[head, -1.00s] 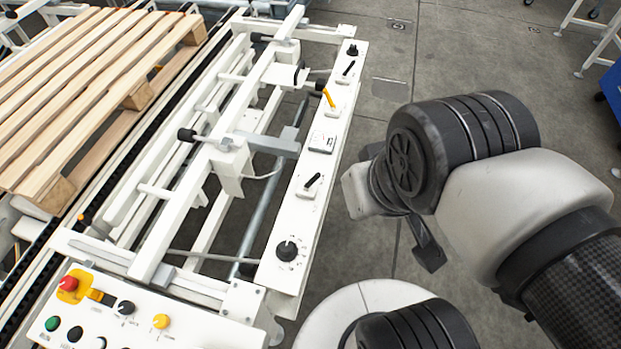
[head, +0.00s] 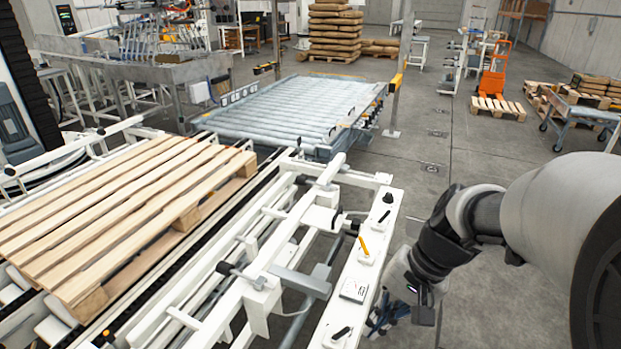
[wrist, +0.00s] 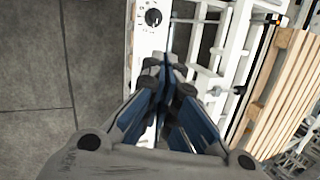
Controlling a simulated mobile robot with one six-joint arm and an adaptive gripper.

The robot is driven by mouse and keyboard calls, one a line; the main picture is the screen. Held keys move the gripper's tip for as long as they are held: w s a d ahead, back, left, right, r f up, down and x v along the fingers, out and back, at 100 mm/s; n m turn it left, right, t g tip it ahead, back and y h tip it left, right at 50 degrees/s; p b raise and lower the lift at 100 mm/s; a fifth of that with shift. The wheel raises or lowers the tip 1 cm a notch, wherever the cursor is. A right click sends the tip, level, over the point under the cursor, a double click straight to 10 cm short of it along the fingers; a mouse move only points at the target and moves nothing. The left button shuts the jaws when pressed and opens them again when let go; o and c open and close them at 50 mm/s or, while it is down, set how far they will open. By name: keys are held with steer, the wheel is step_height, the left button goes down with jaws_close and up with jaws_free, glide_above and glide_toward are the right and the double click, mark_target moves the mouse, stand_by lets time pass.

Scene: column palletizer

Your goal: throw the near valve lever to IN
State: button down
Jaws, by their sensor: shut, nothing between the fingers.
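The white control rail bears two black levers and a yellow one. The nearer black lever (head: 342,333) lies slanted on its white plate at the bottom of the head view; its labels are too small to read. The farther black lever (head: 384,216) and the yellow lever (head: 364,245) sit farther up the rail. My gripper (head: 376,324) is shut and empty, just right of the rail near the nearer black lever. In the wrist view my gripper (wrist: 168,72) points at the rail, and its fingers hide part of it. I cannot tell whether it touches anything.
A black rotary knob (wrist: 153,17) shows on the rail in the wrist view. Left of the rail are the white conveyor frame and a wooden pallet (head: 120,215). A roller conveyor (head: 290,105) lies beyond. The floor (head: 480,150) to the right is open.

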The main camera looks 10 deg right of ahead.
steer(key=w+d+f+m+t+y+p, duration=0.2)
steer(key=w+d+f+m+y+p, duration=0.2)
steer(key=d+f+m, duration=0.45)
steer(key=w+d+f+m+t+y+p, duration=0.25)
steer(key=f+m+p, duration=0.2)
steer(key=f, duration=0.65)
step_height(320, 180, down, 10)
steer(key=s+d+m+t+p, duration=0.2)
steer(key=m+t, duration=0.2)
steer(key=m, duration=0.2)
steer(key=shift+s+m, duration=0.2)
steer(key=shift+m, duration=0.2)
glide_toward(341, 334)
steer(key=shift+w+a+f, duration=1.35)
steer(key=shift+w+f, duration=0.25)
steer(key=shift+f, duration=0.5)
steer(key=shift+r+g, duration=0.15)
steer(key=shift+g, duration=0.1)
